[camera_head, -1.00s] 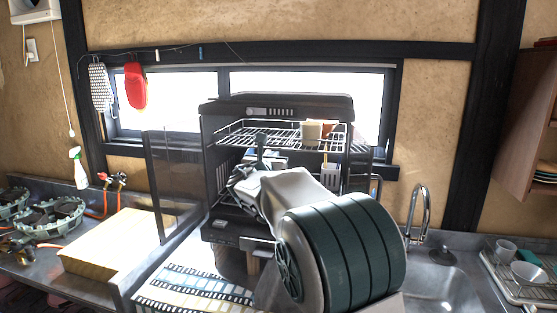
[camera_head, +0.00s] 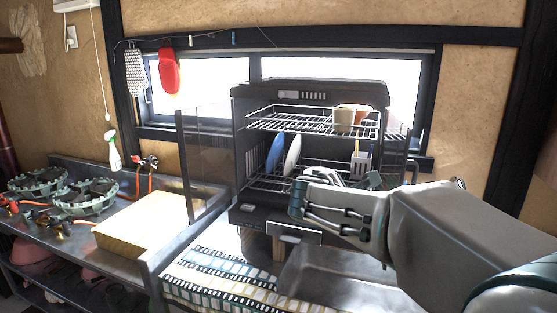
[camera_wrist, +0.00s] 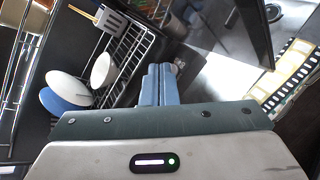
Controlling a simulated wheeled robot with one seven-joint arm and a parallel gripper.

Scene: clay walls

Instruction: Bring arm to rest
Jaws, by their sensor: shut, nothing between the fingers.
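My gripper shows in the wrist view (camera_wrist: 160,84) with its two blue-grey fingers together and nothing between them. In the head view my arm reaches in from the right, and its wrist is in front of the lower part of the open dish cabinet (camera_head: 310,88). The fingers are hard to make out in the head view. In the wrist view the lower rack (camera_wrist: 128,48) lies to the left of the fingers, apart from them.
A blue plate (camera_head: 275,152) and a white plate (camera_head: 292,155) stand in the lower rack, with a slotted spatula (camera_head: 361,160) to their right. Cups (camera_head: 344,118) sit on the upper rack. The cabinet's clear door (camera_head: 205,160) stands open at left. A patterned mat (camera_head: 215,278) lies in front.

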